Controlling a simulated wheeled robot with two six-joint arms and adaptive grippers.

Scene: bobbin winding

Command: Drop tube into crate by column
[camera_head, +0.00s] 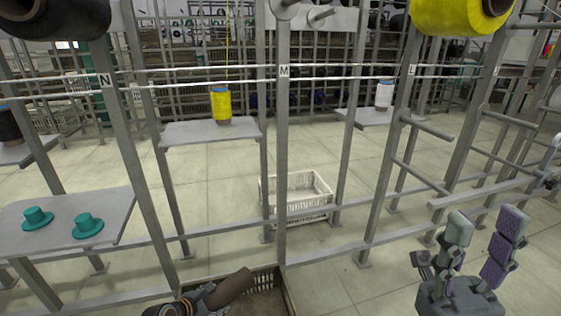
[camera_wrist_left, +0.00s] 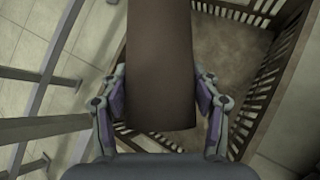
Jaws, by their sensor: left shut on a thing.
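A brown tube (camera_head: 229,287) is held by my left gripper (camera_head: 207,292) at the bottom of the head view. In the left wrist view the tube (camera_wrist_left: 160,70) lies between the two fingers of the left gripper (camera_wrist_left: 160,97), which are shut on its sides. A brown slatted crate (camera_head: 284,291) stands on the floor below the tube, by the foot of the rack column marked M (camera_head: 283,180). The wrist view shows the crate's inside (camera_wrist_left: 232,50) under and to the right of the tube. My right gripper (camera_head: 484,245) is empty, with its fingers apart.
A white crate (camera_head: 318,208) stands on the floor behind the rack's low rail. A shelf (camera_head: 110,216) at the left holds two teal caps (camera_head: 38,218). A yellow spool (camera_head: 221,105) stands on a farther shelf. Grey columns and rails surround the brown crate.

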